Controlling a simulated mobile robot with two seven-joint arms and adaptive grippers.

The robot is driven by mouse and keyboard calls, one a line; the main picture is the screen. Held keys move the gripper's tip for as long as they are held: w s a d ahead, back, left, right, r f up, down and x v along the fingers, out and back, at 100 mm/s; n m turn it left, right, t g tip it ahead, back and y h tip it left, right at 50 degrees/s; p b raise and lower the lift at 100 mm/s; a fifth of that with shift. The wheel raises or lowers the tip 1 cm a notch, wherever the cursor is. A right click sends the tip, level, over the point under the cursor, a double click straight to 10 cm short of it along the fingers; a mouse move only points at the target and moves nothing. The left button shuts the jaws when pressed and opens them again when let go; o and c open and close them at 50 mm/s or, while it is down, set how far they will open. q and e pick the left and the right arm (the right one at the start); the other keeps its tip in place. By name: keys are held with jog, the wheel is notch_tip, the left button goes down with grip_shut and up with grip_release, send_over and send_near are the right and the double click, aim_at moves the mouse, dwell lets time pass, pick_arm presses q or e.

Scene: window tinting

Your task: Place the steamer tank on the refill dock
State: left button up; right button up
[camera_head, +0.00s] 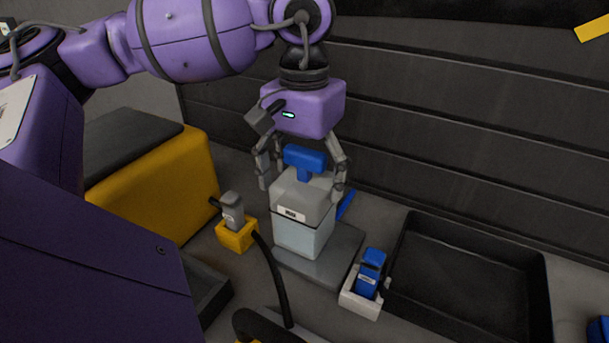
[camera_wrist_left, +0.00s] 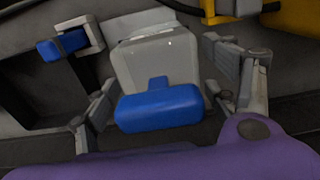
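The steamer tank (camera_head: 303,225) has a grey upper body, a pale translucent lower part and a blue T-shaped handle (camera_head: 305,160) on top. It stands upright on a flat grey plate (camera_head: 340,255), which looks like the refill dock; a blue piece (camera_head: 346,205) shows behind the tank. My left gripper (camera_head: 303,180) points down over the tank, with its fingers spread on either side of the handle. In the left wrist view the handle (camera_wrist_left: 158,108) lies between the fingers with gaps on both sides. The tank's far side is hidden. My right gripper is not in view.
A black tray (camera_head: 470,275) lies to the right. A white holder (camera_head: 362,302) with a blue bottle (camera_head: 369,272) stands between tray and plate. A yellow box (camera_head: 160,185), a yellow holder (camera_head: 236,236) with a grey tool and a black hose (camera_head: 272,275) are on the left. A dark slatted wall rises behind.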

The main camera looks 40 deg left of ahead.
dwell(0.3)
pick_arm(q)
jog(key=shift+r, duration=0.25)
notch_tip(320, 180, up, 11)
jog(key=shift+f+p, duration=0.1)
jog(key=shift+p, duration=0.75)
jog(key=shift+r, duration=0.55)
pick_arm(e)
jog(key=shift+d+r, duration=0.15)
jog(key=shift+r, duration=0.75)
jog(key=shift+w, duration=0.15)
